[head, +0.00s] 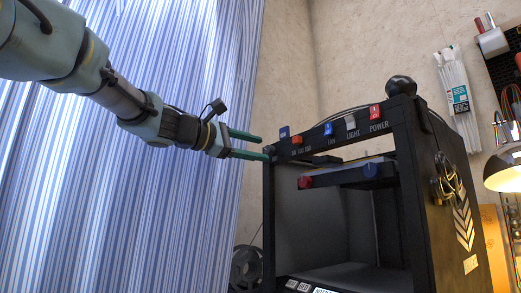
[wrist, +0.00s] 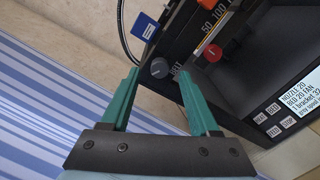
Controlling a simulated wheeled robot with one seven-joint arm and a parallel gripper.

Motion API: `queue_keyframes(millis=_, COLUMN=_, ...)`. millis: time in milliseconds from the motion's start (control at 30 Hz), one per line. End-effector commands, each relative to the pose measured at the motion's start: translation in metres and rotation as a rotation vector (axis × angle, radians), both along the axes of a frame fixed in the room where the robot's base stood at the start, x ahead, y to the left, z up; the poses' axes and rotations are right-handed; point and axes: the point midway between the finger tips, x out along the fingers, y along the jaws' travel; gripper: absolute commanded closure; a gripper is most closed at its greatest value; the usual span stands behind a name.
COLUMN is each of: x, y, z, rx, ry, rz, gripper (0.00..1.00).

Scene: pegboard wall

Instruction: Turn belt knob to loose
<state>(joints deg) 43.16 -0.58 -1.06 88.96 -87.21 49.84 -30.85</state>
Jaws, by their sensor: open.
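The belt knob is a small dark grey round knob (wrist: 160,68) on the black printer frame (wrist: 176,40), with a partly hidden label beside it. In the head view it is at the left end of the printer's top bar (head: 325,142), mostly blocked by the fingertips. My gripper (head: 264,148) has two green fingers, spread apart and empty, reaching the bar from the left. In the wrist view, my gripper's fingertips (wrist: 158,75) lie on either side of the knob, apart from each other. I cannot tell whether either touches it, or its exact setting.
Along the bar are a blue switch (head: 328,129), a white switch (head: 350,122) and a red power switch (head: 375,111). A striped curtain (head: 140,220) hangs left.

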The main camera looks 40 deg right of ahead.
Motion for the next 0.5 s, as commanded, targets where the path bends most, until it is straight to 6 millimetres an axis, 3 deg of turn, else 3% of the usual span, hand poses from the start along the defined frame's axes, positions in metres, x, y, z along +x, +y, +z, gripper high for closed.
queue_keyframes(millis=300, x=0.005, y=0.063, z=0.002, rx=-0.001, ry=0.0, rz=0.004, gripper=0.38)
queue_keyframes(millis=500, x=0.007, y=0.084, z=0.002, rx=-0.001, ry=0.001, rz=0.003, gripper=0.38)
